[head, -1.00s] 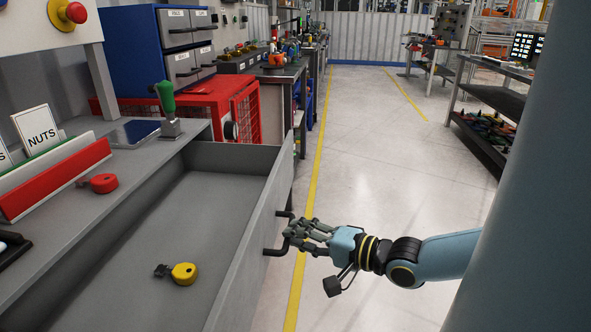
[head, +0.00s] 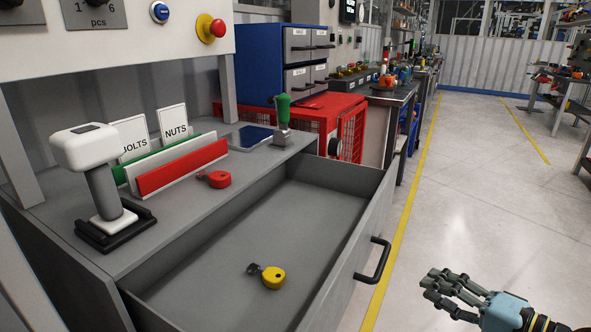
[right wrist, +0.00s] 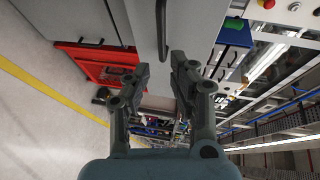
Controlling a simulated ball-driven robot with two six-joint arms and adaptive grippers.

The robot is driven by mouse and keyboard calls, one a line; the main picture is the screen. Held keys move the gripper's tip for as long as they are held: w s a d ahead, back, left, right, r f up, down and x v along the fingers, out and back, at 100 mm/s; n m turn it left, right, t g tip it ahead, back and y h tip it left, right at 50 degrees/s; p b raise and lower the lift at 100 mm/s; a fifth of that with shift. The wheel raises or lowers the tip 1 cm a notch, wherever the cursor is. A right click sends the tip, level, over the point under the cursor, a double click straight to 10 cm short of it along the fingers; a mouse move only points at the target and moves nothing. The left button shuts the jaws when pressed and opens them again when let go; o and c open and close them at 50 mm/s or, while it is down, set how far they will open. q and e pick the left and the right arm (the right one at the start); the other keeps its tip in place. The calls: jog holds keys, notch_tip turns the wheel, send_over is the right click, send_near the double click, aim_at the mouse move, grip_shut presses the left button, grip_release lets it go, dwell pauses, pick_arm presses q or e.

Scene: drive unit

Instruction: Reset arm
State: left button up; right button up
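My right gripper (head: 452,293) is at the lower right of the head view, to the right of the drawer handle (head: 372,262) and apart from it. In the right wrist view its two fingers (right wrist: 160,75) stand apart with nothing between them, and the handle (right wrist: 162,30) shows beyond them. The grey drawer (head: 340,245) is pulled open. A yellow tape measure (head: 272,277) lies inside it. My left gripper is not in view.
The floor (head: 470,180) right of the drawer is clear.

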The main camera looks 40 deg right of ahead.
jog(key=shift+w, duration=0.1)
jog(key=w+f+g+h, duration=0.1)
jog(key=w+f+h, duration=0.2)
jog(key=f, duration=0.7)
jog(key=s+a+f+n+g+y, duration=0.1)
jog(key=s+a+f+n+g, duration=0.25)
jog(key=f, duration=0.55)
jog(key=s+a+f+n+g, duration=0.3)
jog(key=a+f, duration=0.2)
jog(key=f, duration=0.4)
jog(key=s+a+f+n+g, duration=0.3)
jog(key=s+f+n, duration=0.1)
jog(key=s, duration=0.5)
jog(key=s+a+f+n+g+y, duration=0.1)
jog(key=s+a+f+n+g, duration=0.2)
jog(key=s+n, duration=0.4)
notch_tip(320, 180, down, 3)
jog(key=s+g, duration=0.1)
jog(key=s, duration=0.1)
jog(key=shift+s+r, duration=0.2)
jog(key=shift+s, duration=0.1)
jog(key=shift+g, duration=0.25)
